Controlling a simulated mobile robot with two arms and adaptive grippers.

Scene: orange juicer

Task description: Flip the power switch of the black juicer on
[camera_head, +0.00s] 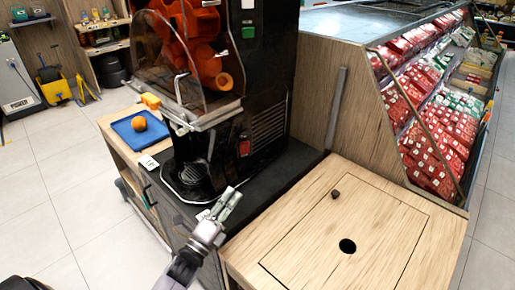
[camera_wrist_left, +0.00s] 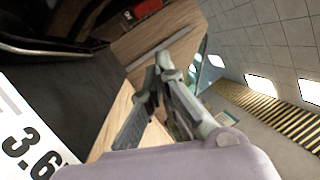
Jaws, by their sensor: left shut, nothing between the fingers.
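The black juicer (camera_head: 264,75) stands on a dark counter in the head view, with orange parts behind a clear cover at its upper left. A red power switch (camera_head: 244,146) sits low on its side, left of the vent slots. A red part on a dark surface (camera_wrist_left: 145,9) shows at the top of the left wrist view; I cannot tell if it is the switch. My left gripper (camera_head: 229,201) is shut and empty, below and in front of the switch, apart from the juicer. It also shows in the left wrist view (camera_wrist_left: 160,75). My right gripper is not in view.
A wooden cabinet top (camera_head: 400,240) with a dark round hole (camera_head: 347,246) lies to the right. A blue tray (camera_head: 124,133) with an orange (camera_head: 139,124) is at left. A price card (camera_wrist_left: 25,130) shows in the wrist view. A display of red packets (camera_head: 435,140) stands behind.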

